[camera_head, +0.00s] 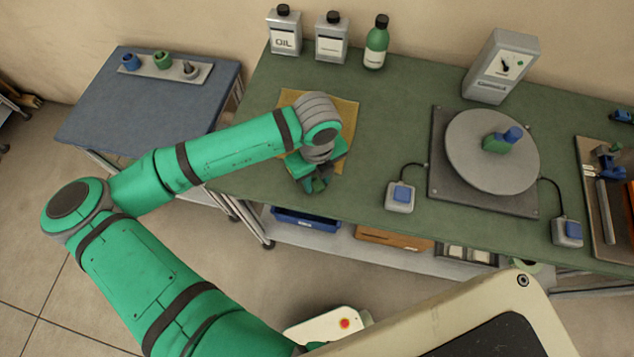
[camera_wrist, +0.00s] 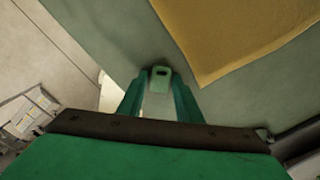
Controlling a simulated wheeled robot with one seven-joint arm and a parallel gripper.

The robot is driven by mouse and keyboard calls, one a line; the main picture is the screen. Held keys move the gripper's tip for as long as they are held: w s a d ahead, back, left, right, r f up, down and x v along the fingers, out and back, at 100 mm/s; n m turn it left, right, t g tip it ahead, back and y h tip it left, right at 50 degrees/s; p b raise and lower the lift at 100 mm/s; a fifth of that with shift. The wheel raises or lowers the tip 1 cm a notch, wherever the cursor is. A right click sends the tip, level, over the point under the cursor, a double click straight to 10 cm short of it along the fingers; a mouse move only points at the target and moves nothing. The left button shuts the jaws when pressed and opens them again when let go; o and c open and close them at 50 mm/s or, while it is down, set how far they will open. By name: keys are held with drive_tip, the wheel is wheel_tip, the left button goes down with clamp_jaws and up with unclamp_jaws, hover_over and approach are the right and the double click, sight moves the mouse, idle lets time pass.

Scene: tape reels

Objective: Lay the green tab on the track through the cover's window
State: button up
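My gripper (camera_head: 316,186) is over the front edge of the green bench, just in front of the yellow cloth. In the wrist view a small pale green tab (camera_wrist: 160,79) with a dark slot sits between the tips of my two fingers, which look closed on it. A round grey disc (camera_head: 468,165) lies on a dark square plate (camera_head: 440,192) at the right of the bench. A green block (camera_head: 494,145) and a blue knob-like piece (camera_head: 513,134) stand on the disc. I cannot make out a window or a track from here.
Blue-topped switch boxes (camera_head: 400,196) (camera_head: 567,232) flank the plate, with cables. A grey dial box (camera_head: 502,66) and bottles (camera_head: 377,42) stand at the back. The yellow cloth (camera_head: 347,120) lies flat. The bench between cloth and plate is clear. A side table (camera_head: 95,115) is at left.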

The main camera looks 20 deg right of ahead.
clamp_jaws()
drive_tip(key=shift+r, duration=0.15)
